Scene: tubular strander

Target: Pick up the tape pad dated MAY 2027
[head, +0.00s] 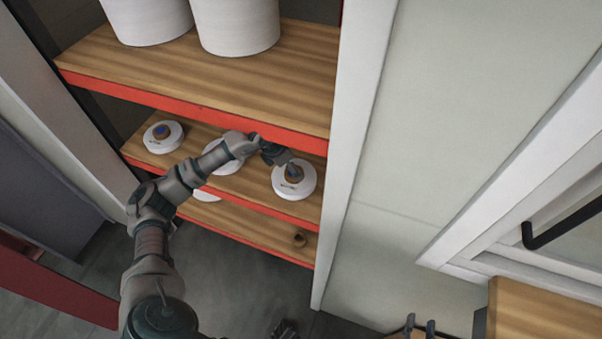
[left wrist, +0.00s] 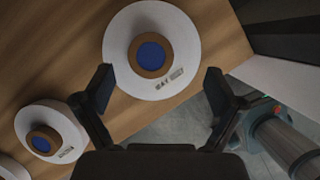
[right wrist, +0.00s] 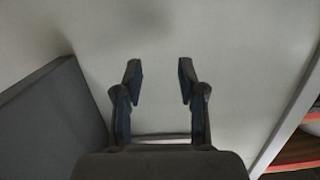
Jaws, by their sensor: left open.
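A round white tape pad (head: 306,190) with a brown and blue centre lies at the right end of the middle shelf. In the left wrist view this pad (left wrist: 185,40) has a label that starts with MAY; the year is too blurred to read. My left gripper (head: 279,158) is over this pad; in its wrist view its fingers (left wrist: 160,88) are spread, with nothing between them. A second pad (left wrist: 68,122) lies beside it, its label unreadable. My right gripper (right wrist: 159,82) is open and empty, low at the right in the head view (head: 420,322).
Another pad (head: 157,146) lies at the shelf's left end. The upper shelf (head: 210,75), with a red front edge, is close above my left gripper and holds white buckets (head: 240,25). A white upright (head: 352,130) bounds the shelves at right.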

